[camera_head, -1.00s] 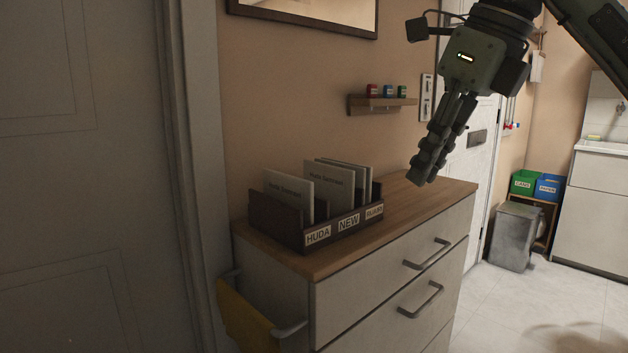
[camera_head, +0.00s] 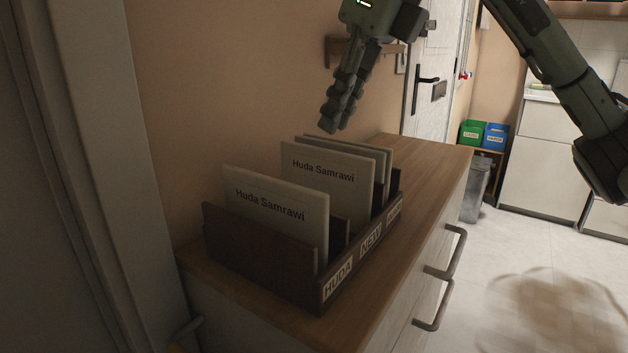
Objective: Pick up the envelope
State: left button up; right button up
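A dark wooden mail organizer (camera_head: 262,262) stands on the dresser top, with front labels HUDA, NEW and a third too small to read. A white envelope marked "Huda Samrawi" (camera_head: 275,207) stands upright in the HUDA slot at the near end. Another envelope marked "Huda Samrawi" (camera_head: 318,172) stands in the middle section. One or more further envelopes (camera_head: 352,147) stand behind it. My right gripper (camera_head: 335,120) hangs pointing down above and behind the organizer, apart from the envelopes. Its fingers look close together with nothing seen between them. My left gripper is out of view.
The dresser (camera_head: 430,158) has a clear wooden top beyond the organizer and drawer handles on its front. A wall shelf (camera_head: 345,48) is close behind my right gripper. Green (camera_head: 472,132) and blue (camera_head: 495,136) bins stand farther back.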

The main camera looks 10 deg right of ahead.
aim_at(324, 149)
jog(key=x, duration=0.6)
jog(key=shift+s+f, duration=0.15)
jog(key=shift+f, duration=0.05)
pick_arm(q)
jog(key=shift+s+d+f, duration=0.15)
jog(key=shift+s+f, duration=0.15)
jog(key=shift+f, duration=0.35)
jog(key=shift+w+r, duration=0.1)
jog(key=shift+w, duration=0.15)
pick_arm(e)
jog(key=shift+f, duration=0.15)
jog(key=shift+f, duration=0.15)
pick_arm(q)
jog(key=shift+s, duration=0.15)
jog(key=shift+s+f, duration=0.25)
pick_arm(e)
grip_shut()
